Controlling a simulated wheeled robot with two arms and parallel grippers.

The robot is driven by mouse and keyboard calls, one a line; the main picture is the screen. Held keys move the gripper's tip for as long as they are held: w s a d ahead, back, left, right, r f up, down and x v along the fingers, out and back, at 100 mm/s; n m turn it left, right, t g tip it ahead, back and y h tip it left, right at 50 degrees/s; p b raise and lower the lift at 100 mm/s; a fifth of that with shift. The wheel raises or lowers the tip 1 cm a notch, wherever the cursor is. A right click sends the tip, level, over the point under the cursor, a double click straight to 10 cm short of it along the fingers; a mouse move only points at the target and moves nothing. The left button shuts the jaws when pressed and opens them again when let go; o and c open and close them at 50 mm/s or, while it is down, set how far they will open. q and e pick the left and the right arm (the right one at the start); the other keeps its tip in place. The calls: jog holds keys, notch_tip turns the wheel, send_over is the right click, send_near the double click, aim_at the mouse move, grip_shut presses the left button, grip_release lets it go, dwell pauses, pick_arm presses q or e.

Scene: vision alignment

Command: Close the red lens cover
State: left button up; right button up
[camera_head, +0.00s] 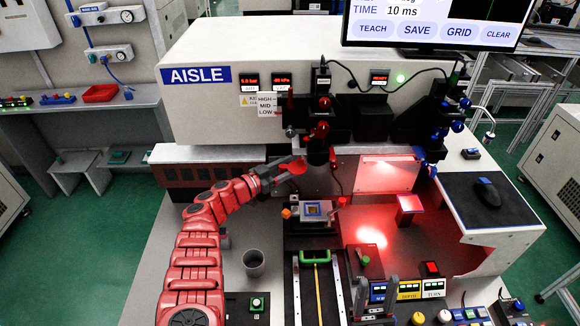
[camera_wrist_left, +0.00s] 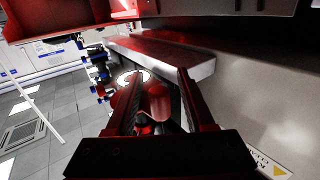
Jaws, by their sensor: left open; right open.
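My left gripper (camera_head: 283,172), on the red arm, is open just below and left of the dark lens barrel under the machine head. A flat red rounded piece that looks like the red lens cover (camera_head: 298,165) shows at its fingertips, swung out to the left of the barrel. In the left wrist view the open fingers (camera_wrist_left: 160,95) have a red rounded part (camera_wrist_left: 157,103) between them. I cannot tell whether they touch it. A thin red piece (camera_head: 336,178) also hangs just right of the barrel.
Red knobs (camera_head: 323,103) sit above the barrel. A small stage with a square chip (camera_head: 313,209) stands below, with a green-handled slide (camera_head: 315,257) in front. A grey cup (camera_head: 254,262) stands beside my arm.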

pick_arm(q)
grip_shut()
dwell(1.4)
